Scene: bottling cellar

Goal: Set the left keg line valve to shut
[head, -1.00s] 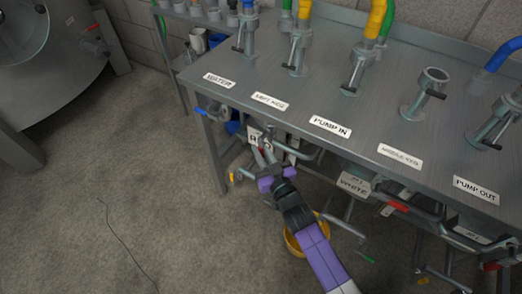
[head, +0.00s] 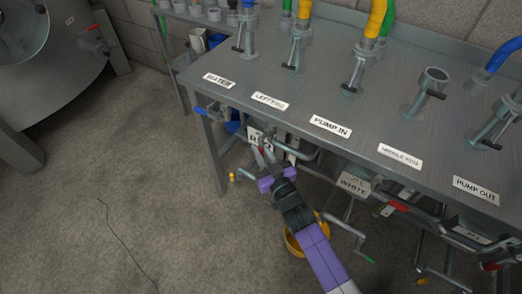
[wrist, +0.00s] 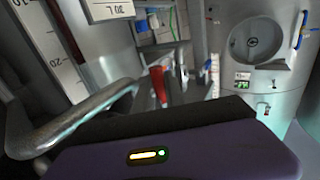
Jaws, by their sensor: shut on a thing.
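The LEFT KEG label (head: 270,101) is on the front edge of the steel bench, between WATER and PUMP IN. Below it, under the bench edge, a small red valve handle (head: 261,153) shows at the tips of my gripper (head: 262,163). My gripper is shut on this handle, and its fingers hide part of it. In the wrist view the red handle (wrist: 157,84) stands upright just beyond the dark edge of my gripper. The valve body and its exact setting are largely hidden.
Pipes run under the bench (head: 300,98). A blue-handled valve (head: 209,110) is at the left and a red-handled one (head: 398,207) at the right. A yellow bucket (head: 294,244) stands below my arm. The floor at left is clear, apart from a thin cable.

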